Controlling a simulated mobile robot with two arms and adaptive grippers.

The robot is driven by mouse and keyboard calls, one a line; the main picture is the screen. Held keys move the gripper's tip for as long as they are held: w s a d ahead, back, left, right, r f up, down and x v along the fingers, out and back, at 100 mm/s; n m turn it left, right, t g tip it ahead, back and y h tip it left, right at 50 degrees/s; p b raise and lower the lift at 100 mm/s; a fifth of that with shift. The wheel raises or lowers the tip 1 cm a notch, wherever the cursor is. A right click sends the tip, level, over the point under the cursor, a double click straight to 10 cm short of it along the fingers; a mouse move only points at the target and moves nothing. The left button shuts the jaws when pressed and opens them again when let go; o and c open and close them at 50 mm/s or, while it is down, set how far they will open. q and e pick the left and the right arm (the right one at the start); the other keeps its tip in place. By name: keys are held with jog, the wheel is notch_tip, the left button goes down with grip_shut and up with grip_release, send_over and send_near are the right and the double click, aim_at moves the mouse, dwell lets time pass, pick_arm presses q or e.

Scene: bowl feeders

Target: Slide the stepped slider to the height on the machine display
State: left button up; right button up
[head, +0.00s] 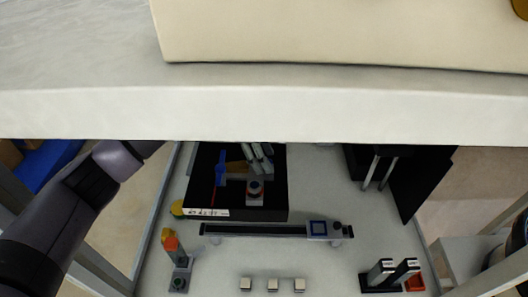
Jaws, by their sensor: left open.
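I cannot make out the reading. I cannot tell for sure which part is the stepped slider. My left arm comes in from the left, and its wrist passes behind the pale ledge. Pale grey fingers, seemingly my left gripper (258,156), show open over the panel. My right gripper is out of view.
A broad pale ledge (270,112) crosses the view and hides the area behind it. Several small white blocks (272,285) line the bench front. A stand with an orange top (171,243) is at left, dark clamps (381,271) and a black plate (415,180) at right.

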pick_arm(q)
grip_shut()
dwell(0.5)
dwell(0.3)
